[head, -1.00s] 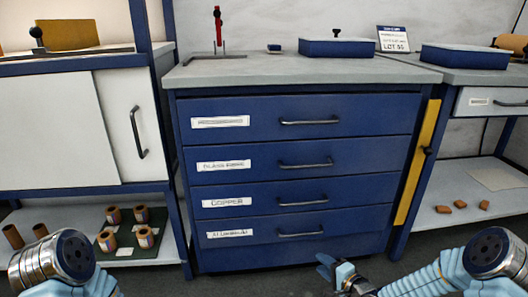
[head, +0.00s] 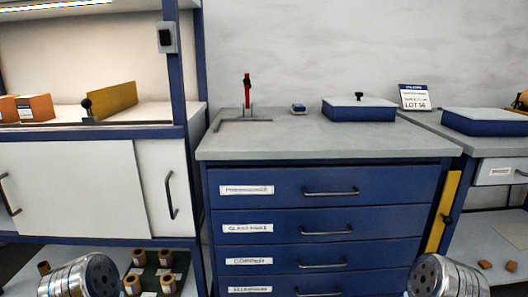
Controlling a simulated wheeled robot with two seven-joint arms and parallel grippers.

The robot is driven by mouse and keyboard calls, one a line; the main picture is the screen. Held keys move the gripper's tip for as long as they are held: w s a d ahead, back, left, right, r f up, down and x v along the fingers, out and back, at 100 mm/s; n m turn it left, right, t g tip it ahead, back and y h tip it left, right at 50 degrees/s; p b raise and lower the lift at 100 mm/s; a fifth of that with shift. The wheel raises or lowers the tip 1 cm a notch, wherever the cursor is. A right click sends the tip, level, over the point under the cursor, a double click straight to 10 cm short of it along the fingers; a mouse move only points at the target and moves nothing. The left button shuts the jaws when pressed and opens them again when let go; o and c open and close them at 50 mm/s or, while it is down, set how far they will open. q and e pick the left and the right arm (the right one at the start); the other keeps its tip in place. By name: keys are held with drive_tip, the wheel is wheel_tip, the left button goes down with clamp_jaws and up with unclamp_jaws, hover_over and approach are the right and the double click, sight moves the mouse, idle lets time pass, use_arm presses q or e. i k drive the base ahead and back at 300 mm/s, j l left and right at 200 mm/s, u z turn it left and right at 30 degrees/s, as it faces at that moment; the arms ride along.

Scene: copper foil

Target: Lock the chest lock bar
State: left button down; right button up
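The blue drawer chest (head: 325,220) stands in the middle of the head view, with several labelled drawers, all shut. The yellow lock bar (head: 442,212) stands upright along the right edge of the chest front, angled outward from the drawers. I cannot tell whether the bar is latched. Neither gripper shows. Only a rounded joint of my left arm at the lower left and one of my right arm at the lower right are in view, both below the bar.
A blue lidded box (head: 358,112) and a red upright tool (head: 247,92) stand on the chest's grey top. A white cabinet (head: 75,190) is on the left, with several copper rolls below. A bench (head: 485,155) stands close to the bar on the right.

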sight(441, 219)
drive_tip(key=z, duration=1.3)
